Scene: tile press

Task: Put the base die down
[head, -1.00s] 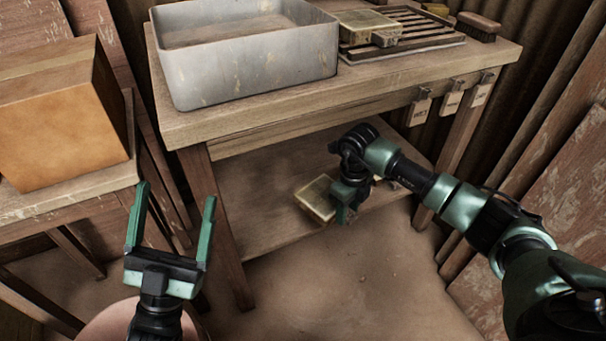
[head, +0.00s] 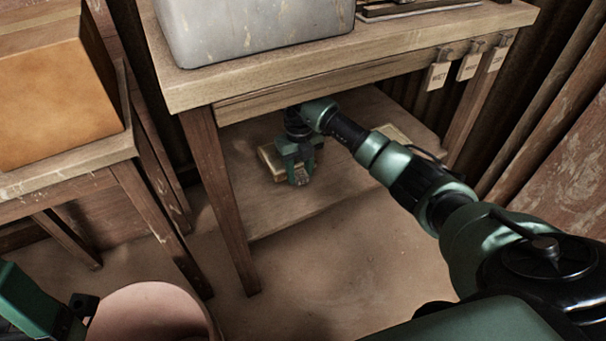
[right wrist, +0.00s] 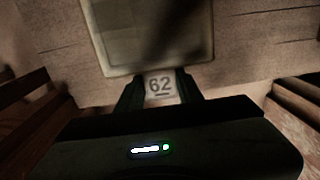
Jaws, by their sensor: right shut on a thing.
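The base die (head: 269,163) is a pale, flat block with a tab marked 62, and its plate fills the top middle of the right wrist view (right wrist: 150,35). My right gripper (head: 298,174) is shut on the tab (right wrist: 160,86). It holds the die flat at the left part of the bench's lower shelf (head: 340,190), under the bench top. I cannot tell whether the die touches the shelf. The gripper hides part of the die in the head view. A green part of my left gripper (head: 32,300) shows at the lower left corner; its opening is not clear.
Another pale flat block (head: 398,138) lies on the shelf to the right, partly behind my arm. The bench leg (head: 222,200) stands left of the die. A metal tub (head: 255,25) is on the bench top. Three labelled tags (head: 468,66) hang at the bench's right front.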

